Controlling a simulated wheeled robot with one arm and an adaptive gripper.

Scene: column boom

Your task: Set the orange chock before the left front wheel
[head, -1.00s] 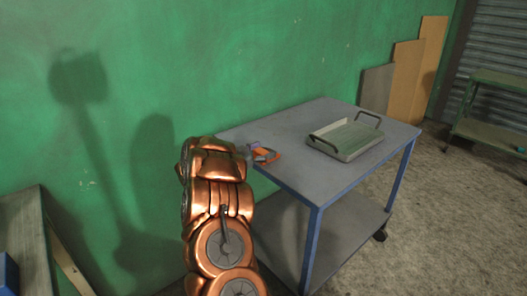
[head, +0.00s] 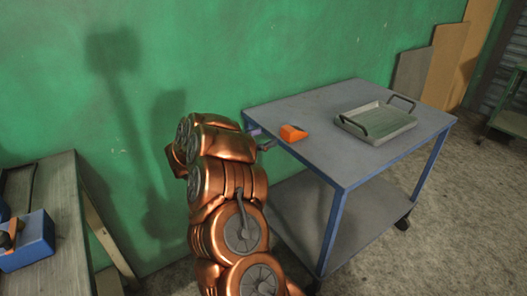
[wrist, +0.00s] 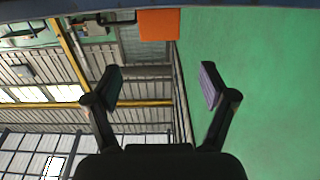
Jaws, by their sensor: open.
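The orange chock (head: 293,133) sits on the top of the blue-grey trolley (head: 300,105), near its left front edge. It also shows in the wrist view (wrist: 158,24) as an orange block at the top, beyond my fingertips. My gripper (wrist: 161,86) is open, with nothing between its two fingers. In the head view only a dark part of my gripper (head: 266,144) shows past my copper arm, just left of the chock and apart from it. The rest is hidden by the arm. I cannot make out the left front wheel in these views.
A grey-green tray (head: 375,122) with dark handles stands on the trolley, right of the chock. A trolley caster (head: 403,221) touches the floor. A bench (head: 60,195) with a blue box (head: 28,240) is at left. A green wall stands behind; open floor lies at right.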

